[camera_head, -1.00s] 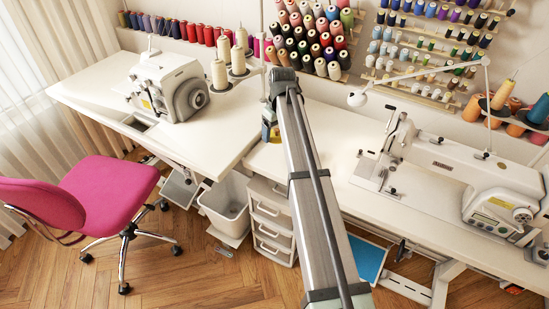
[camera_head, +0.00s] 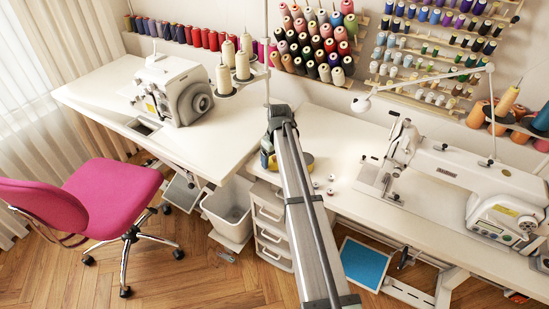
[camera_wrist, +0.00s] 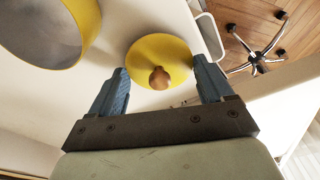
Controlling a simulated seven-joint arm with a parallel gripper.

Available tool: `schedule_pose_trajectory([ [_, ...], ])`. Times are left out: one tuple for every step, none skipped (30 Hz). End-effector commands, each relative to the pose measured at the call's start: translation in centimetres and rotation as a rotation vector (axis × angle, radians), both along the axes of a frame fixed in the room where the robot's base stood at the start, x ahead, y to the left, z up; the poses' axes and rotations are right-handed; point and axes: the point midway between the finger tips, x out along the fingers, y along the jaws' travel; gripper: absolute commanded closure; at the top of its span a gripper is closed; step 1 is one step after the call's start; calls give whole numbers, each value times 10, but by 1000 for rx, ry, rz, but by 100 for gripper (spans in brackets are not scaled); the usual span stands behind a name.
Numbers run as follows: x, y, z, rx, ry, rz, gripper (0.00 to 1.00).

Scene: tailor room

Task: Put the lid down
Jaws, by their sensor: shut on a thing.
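The lid (camera_wrist: 160,52) is a round yellow disc with a brown wooden-looking knob (camera_wrist: 160,78), in the middle of the wrist view. My gripper (camera_wrist: 161,66) is shut on it, with a blue finger at each side of its rim and the knob facing the wrist camera. A round, open yellow container (camera_wrist: 88,18) is at the upper left, apart from the lid. In the head view the container (camera_head: 305,164) stands on the white table, just right of my gripper (camera_head: 268,158). The lid is mostly hidden there, and its height above the table is unclear.
Several small pale pieces (camera_head: 330,180) lie right of the container. A white sewing machine (camera_head: 455,180) stands farther right; another machine (camera_head: 172,92) and thread cones (camera_head: 243,62) are left. A thin pole (camera_head: 267,60) rises behind my arm. Table space is clear around the small pieces.

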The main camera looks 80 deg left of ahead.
Motion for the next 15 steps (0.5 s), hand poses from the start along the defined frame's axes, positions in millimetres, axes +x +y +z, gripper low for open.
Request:
schedule_pose_trajectory([
  [0,0,-2,0,0,0,49],
  [0,0,-2,0,0,0,49],
  [0,0,-2,0,0,0,49],
  [0,0,-2,0,0,0,49],
  [0,0,-2,0,0,0,49],
  [0,0,-2,0,0,0,49],
  [0,0,-2,0,0,0,49],
  [0,0,-2,0,0,0,49],
  [0,0,-2,0,0,0,49],
  [0,0,-3,0,0,0,49],
  [0,0,-4,0,0,0,49],
  [0,0,-5,-1,0,0,49],
  [0,0,-5,0,0,0,17],
  [0,0,-5,0,0,0,14],
  [0,0,-5,0,0,0,10],
])
